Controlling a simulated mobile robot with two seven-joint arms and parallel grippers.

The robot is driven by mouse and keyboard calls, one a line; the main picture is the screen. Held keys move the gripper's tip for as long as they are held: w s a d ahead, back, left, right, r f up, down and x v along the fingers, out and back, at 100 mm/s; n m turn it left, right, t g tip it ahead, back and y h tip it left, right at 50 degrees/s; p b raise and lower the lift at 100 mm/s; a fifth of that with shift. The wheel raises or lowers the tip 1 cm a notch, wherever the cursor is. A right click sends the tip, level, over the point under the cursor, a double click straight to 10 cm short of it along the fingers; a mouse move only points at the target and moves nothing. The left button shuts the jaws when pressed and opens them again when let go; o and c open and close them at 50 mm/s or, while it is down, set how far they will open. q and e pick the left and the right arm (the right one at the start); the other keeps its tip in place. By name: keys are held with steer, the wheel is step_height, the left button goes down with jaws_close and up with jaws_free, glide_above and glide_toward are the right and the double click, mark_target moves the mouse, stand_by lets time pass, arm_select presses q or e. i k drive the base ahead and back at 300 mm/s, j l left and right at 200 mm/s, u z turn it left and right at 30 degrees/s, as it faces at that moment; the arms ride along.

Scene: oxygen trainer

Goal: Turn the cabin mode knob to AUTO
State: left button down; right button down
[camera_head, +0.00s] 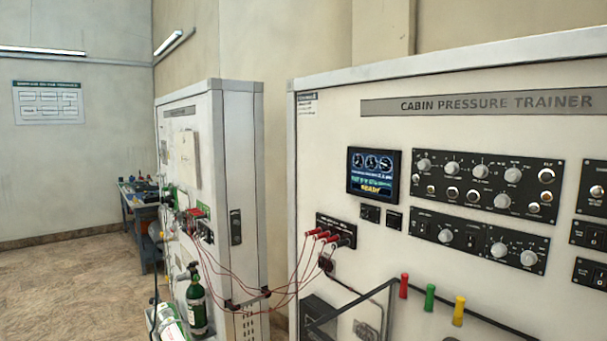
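The white cabin pressure trainer (340,150) fills the right side of the view. Its upper black knob panel (487,205) carries several grey round knobs and small switches. A lower black panel (480,241) holds more grey knobs, among them one knob (499,250) and another (529,258) side by side. The labels are too small to read, so I cannot tell which knob is the cabin mode knob or where it points. A small screen (373,174) left of the panels reads READY. Neither of my grippers is in view.
Red plugs and cables (318,233) stick out of the trainer's left side. Red, green and yellow handles (430,298) stand at its front. A second cabinet (238,150) and a green cylinder (196,306) stand to the left. Open floor (70,285) lies farther left.

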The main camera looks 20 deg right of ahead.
mark_target(512, 176)
steer(key=k+z, duration=0.1)
steer(key=z, duration=1.15)
